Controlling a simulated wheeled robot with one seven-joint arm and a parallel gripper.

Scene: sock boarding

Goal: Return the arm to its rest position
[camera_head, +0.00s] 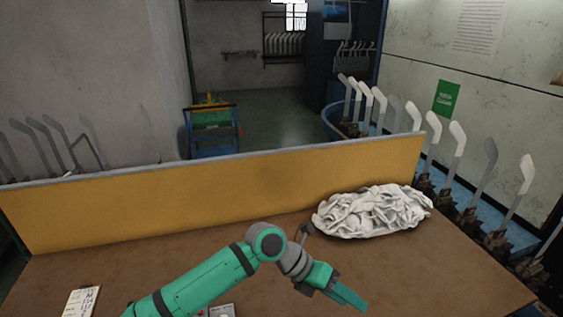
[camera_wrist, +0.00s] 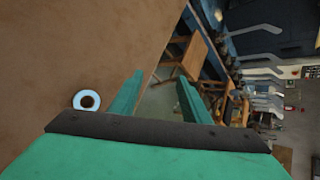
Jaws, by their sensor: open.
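My green arm reaches in from the bottom of the head view, over the brown table (camera_head: 200,262). My gripper (camera_head: 352,298) is at its end, above the table's front right part, pointing right and down. In the wrist view its two green fingers (camera_wrist: 156,95) stand apart with nothing between them. A heap of white socks (camera_head: 375,211) lies on the table behind and to the right of the gripper, apart from it.
A yellow panel (camera_head: 210,208) closes the table's back. White sock forms (camera_head: 458,138) line the right side. The table's left middle is clear.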

